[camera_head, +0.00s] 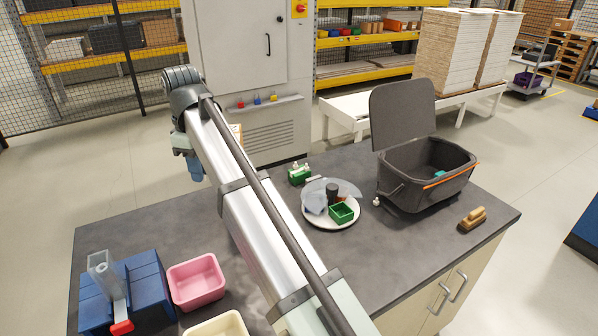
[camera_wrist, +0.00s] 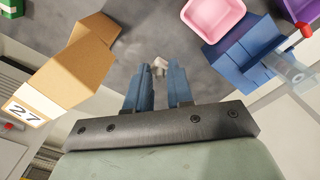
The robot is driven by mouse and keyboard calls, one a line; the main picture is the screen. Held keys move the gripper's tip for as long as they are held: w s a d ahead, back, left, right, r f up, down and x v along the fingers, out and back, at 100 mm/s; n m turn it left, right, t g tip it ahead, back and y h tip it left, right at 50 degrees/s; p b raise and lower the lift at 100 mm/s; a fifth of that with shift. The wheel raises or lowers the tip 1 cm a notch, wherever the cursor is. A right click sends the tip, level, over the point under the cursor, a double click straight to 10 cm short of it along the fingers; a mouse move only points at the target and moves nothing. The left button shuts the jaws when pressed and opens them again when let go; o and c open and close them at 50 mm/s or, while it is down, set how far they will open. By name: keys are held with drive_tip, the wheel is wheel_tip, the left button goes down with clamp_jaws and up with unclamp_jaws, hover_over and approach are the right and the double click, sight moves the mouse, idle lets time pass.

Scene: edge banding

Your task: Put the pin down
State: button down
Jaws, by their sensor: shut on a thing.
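My gripper (camera_head: 194,170) hangs from the arm at the left of centre in the head view, with its blue fingers pointing down. In the wrist view my gripper (camera_wrist: 160,72) has its two blue fingers close together with a narrow gap. A small pale pin (camera_wrist: 160,66) shows at the fingertips, shut between them; its shape is blurred and partly hidden. The dark grey tabletop (camera_wrist: 140,35) lies beyond the fingertips. In the head view the pin is too small to tell.
A pink bin (camera_head: 196,281) and a blue box (camera_head: 148,290) with a clear tube stand front left. A cardboard box (camera_wrist: 72,75) marked 27 is left in the wrist view. A white plate (camera_head: 335,222) with a green tray and a dark lidded bin (camera_head: 411,190) stand right.

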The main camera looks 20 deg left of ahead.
wheel_tip(320, 180, up, 3)
drive_tip(key=shift+a+r, duration=0.1)
drive_tip(key=w, duration=0.2)
hover_over(303, 169)
drive_tip(key=shift+m, duration=0.3)
drive_tip(key=shift+f, duration=10.45)
drive_tip(key=shift+f, duration=0.6)
drive_tip(key=c, duration=1)
unclamp_jaws()
